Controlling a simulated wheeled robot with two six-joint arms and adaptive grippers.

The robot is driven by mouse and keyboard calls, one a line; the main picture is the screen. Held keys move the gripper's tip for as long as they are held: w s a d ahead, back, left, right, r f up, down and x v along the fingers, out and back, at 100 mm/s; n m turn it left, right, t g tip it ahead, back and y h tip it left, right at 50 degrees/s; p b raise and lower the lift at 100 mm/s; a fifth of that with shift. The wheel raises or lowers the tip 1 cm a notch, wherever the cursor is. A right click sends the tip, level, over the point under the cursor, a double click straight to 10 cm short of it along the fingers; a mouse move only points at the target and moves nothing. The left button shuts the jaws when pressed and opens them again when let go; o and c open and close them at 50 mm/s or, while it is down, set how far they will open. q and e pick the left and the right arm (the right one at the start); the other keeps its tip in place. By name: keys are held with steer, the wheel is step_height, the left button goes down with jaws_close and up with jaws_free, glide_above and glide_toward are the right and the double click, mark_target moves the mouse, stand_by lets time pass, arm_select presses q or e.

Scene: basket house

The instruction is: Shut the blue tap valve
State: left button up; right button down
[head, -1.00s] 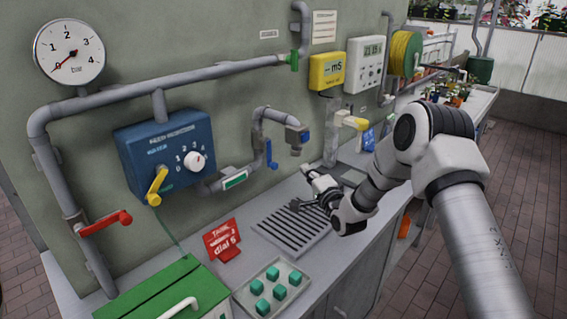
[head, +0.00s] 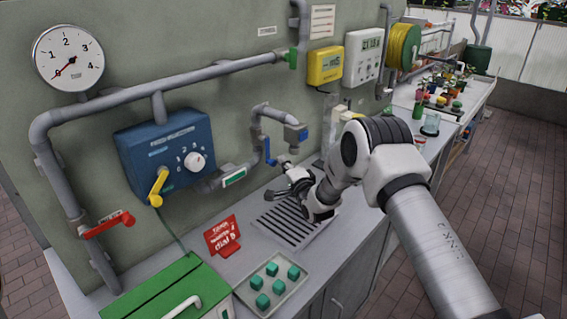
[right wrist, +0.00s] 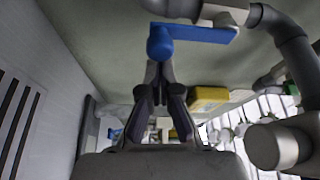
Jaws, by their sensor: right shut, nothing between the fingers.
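The blue tap valve (head: 268,152) is a blue lever that hangs down beside the grey bent pipe on the wall. In the right wrist view the blue lever (right wrist: 205,34) lies across the top, with a rounded blue end just beyond the fingertips. My right gripper (head: 275,191) is just below the lever, over the bench by the drain grate. In the right wrist view its fingers (right wrist: 160,72) are together and empty. I cannot tell whether the tips touch the lever. My left gripper is not in view.
A slotted drain grate (head: 292,228) lies under my right gripper. A red sign (head: 222,238) and a tray of teal cubes (head: 305,285) stand nearer. A blue box with a dial (head: 165,150), a yellow lever (head: 158,187) and a red lever (head: 108,225) are left on the wall.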

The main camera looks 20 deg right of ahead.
mark_target(272, 165)
steer(key=shift+s+a+f+m+b, duration=0.15)
steer(key=shift+a+m+b, duration=0.15)
steer(key=shift+m, duration=0.2)
steer(key=shift+s+a+m+g+b, duration=0.3)
steer(key=shift+a+m+g+b, duration=0.45)
steer(key=shift+m, duration=0.55)
steer(key=shift+s+a+m+g, duration=0.2)
steer(key=shift+a+m+g, duration=0.05)
steer(key=shift+a+m, duration=0.4)
steer(key=s+a+r+m+g+y, duration=0.1)
steer(key=s+a+r+m, duration=0.1)
steer(key=a+r+m, duration=0.2)
steer(key=shift+a+r+g+y, duration=0.3)
steer(key=shift+r+g, duration=0.1)
steer(key=shift+r, duration=0.4)
